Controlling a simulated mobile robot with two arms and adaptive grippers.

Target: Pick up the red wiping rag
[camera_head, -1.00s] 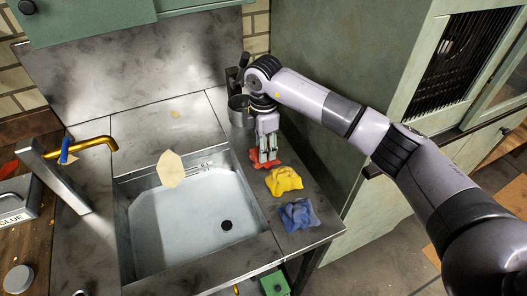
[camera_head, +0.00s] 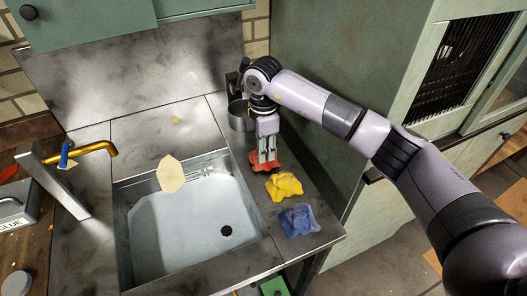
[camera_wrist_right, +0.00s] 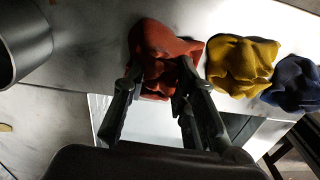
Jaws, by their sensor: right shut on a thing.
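The red wiping rag (camera_head: 265,163) lies crumpled on the metal counter strip to the right of the sink. My right gripper (camera_head: 266,158) points down onto it and is shut on it. In the right wrist view the red rag (camera_wrist_right: 163,52) shows between and beyond the two fingertips (camera_wrist_right: 160,85), with part of it hidden behind them. I cannot tell any gap between the rag and the counter. My left gripper is not in view.
A yellow rag (camera_head: 284,186) and a blue rag (camera_head: 299,220) lie close by in a row toward the front edge. A metal pot (camera_head: 240,115) stands just behind my right gripper. The sink (camera_head: 190,235) is left, with a brass tap (camera_head: 95,148). A green cabinet stands right.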

